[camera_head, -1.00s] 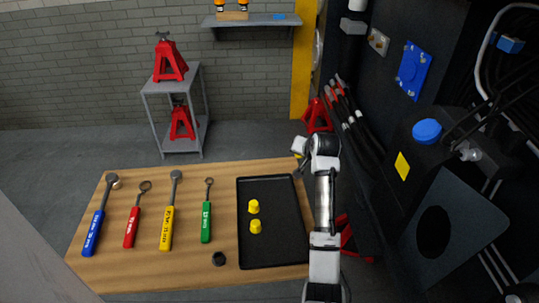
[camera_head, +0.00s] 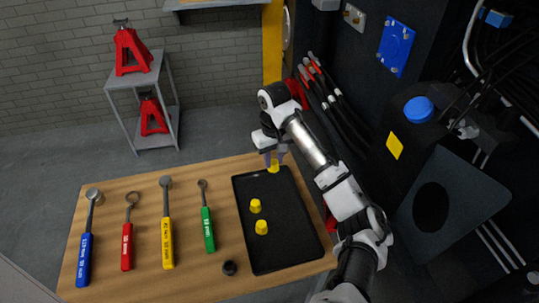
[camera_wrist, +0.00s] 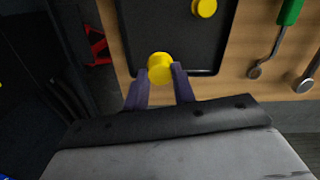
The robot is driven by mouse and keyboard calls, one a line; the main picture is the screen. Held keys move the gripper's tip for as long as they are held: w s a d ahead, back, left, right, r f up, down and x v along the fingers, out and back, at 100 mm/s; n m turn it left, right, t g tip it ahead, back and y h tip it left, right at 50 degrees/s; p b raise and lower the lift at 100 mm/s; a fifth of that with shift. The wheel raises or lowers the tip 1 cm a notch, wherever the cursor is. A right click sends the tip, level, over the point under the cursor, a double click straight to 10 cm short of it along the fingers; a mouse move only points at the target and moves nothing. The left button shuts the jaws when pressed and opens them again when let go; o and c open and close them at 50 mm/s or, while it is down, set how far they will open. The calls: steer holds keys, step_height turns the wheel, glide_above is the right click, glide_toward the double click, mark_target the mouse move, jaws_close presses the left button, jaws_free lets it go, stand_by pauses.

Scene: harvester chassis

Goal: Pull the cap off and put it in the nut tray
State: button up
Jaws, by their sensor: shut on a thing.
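My gripper (camera_head: 272,158) is shut on a yellow cap (camera_head: 273,167) at the far end of the black nut tray (camera_head: 286,238). In the wrist view the held cap (camera_wrist: 160,67) sits between the two fingertips, over the tray's edge. I cannot tell whether it touches the tray. Two more yellow caps, a farther one (camera_head: 256,206) and a nearer one (camera_head: 261,227), stand in the tray. One loose cap (camera_wrist: 205,7) also shows at the top of the wrist view.
The tray lies on a wooden table (camera_head: 185,278). Blue (camera_head: 84,258), red (camera_head: 127,246), yellow (camera_head: 168,242) and green (camera_head: 208,230) wrenches lie left of it. The dark chassis (camera_head: 420,150) with hoses stands right.

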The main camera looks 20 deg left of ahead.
stand_by(0.3)
steer(key=shift+f+b, duration=1.95)
steer(key=shift+f, duration=2.45)
steer(key=o, duration=0.8)
steer(key=shift+o, duration=0.2)
step_height(320, 180, up, 14)
steer(key=shift+f, duration=0.1)
